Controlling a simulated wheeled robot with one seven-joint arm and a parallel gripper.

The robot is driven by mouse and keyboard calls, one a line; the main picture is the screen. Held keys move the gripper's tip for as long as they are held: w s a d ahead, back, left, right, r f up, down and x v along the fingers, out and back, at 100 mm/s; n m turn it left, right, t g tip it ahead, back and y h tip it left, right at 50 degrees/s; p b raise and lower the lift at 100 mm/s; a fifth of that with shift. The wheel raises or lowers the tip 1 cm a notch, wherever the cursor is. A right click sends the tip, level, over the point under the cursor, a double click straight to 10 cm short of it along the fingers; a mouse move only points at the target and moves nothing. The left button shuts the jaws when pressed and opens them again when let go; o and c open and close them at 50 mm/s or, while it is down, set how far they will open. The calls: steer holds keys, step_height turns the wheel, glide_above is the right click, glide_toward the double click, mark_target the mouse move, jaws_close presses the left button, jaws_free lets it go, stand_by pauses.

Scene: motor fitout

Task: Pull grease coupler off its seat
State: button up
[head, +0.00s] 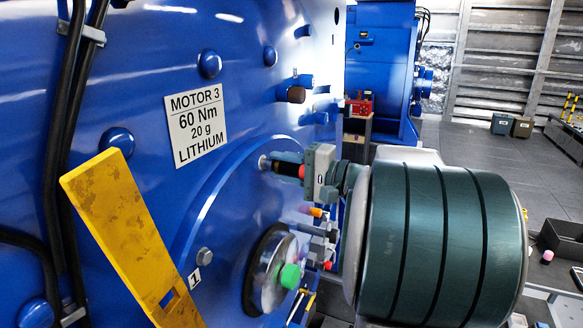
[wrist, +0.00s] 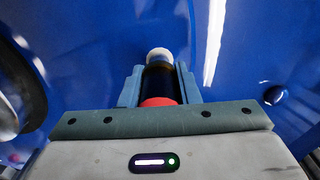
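The grease coupler (head: 284,168), a dark cylinder with a red band, points out from the blue motor face in the head view. Its far end meets a pale round fitting (head: 264,162) on that face, and I see no clear gap there. In the wrist view the coupler (wrist: 160,84) runs away from me, red end nearest and pale fitting (wrist: 159,55) beyond. My gripper (wrist: 160,88) has one finger on each side of it, close against its sides. In the head view my gripper (head: 308,172) is at the coupler's outer end, partly hiding it.
A yellow bar (head: 131,240) slants across the motor face at left. Below my gripper are a round metal fitting with a green knob (head: 290,276) and several small parts. A brown-capped fitting (head: 296,95) sticks out above. Open floor (head: 470,150) lies at right.

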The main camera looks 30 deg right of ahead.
steer(key=shift+w+a, duration=0.1)
steer(key=shift+a, duration=0.2)
jaws_close()
steer(key=shift+s+d+f, duration=0.15)
steer(key=shift+s+d, duration=0.1)
steer(key=shift+d, duration=0.05)
steer(key=shift+s+d, duration=0.15)
steer(key=shift+b+v, duration=0.7)
steer(key=shift+v, duration=1.6)
steer(key=shift+s+d+b, duration=0.1)
steer(key=shift+b, duration=0.25)
